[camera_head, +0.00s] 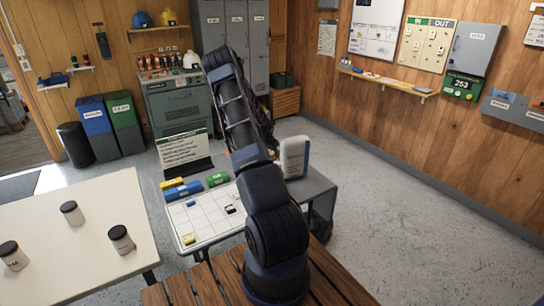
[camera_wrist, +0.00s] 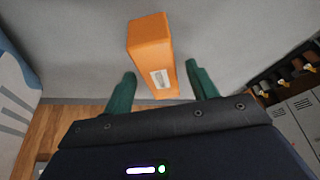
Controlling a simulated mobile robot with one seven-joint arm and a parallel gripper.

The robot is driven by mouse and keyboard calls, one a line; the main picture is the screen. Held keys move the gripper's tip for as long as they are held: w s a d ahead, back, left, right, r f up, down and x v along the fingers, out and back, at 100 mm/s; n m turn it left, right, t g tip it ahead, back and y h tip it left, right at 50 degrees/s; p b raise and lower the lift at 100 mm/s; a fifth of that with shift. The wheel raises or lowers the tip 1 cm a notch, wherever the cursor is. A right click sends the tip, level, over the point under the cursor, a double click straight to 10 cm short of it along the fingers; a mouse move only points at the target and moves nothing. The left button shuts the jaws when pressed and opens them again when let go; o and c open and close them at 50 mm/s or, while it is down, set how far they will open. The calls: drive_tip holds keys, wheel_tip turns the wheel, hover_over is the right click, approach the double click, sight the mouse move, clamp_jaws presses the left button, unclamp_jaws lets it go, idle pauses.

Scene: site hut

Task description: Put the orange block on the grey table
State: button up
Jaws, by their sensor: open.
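An orange block (camera_wrist: 150,45) with a small pale label shows in the wrist view, upright in the picture against a plain grey surface. My gripper (camera_wrist: 160,72) has its two green fingers apart, one on each side of the block's lower part in the picture. A gap shows at both sides, and I cannot tell how deep the block is between them. The grey table (camera_head: 318,186) stands behind my arm in the head view, which hides part of it. I cannot make out the block or the gripper in the head view.
A cream table (camera_head: 80,255) with three black-lidded jars stands left. Open floor (camera_head: 400,200) lies right.

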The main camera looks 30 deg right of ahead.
drive_tip(key=s+a+r+n+t+y, duration=0.1)
drive_tip(key=s+a+r, duration=0.3)
drive_tip(key=a+r, duration=0.65)
drive_tip(key=s+a+r+n+y, duration=0.25)
drive_tip(key=a+r, duration=0.45)
drive_tip(key=r, duration=0.7)
drive_tip(key=s+a+r+n+t, duration=0.1)
drive_tip(key=s+a+r+n, duration=0.2)
drive_tip(key=s+a+r, duration=0.75)
drive_tip(key=s+a+r+n, duration=0.2)
drive_tip(key=s+a, duration=0.2)
drive_tip(key=s, duration=0.5)
drive_tip(key=s+a+r+n, duration=0.2)
drive_tip(key=s+a+r, duration=0.1)
drive_tip(key=s, duration=0.6)
drive_tip(key=s+a+r+n, duration=0.2)
drive_tip(key=s+a, duration=0.4)
drive_tip(key=s, duration=0.3)
drive_tip(key=shift+s+r+n+t, duration=0.3)
drive_tip(key=shift+s+n+t, duration=0.05)
drive_tip(key=shift+t, duration=0.05)
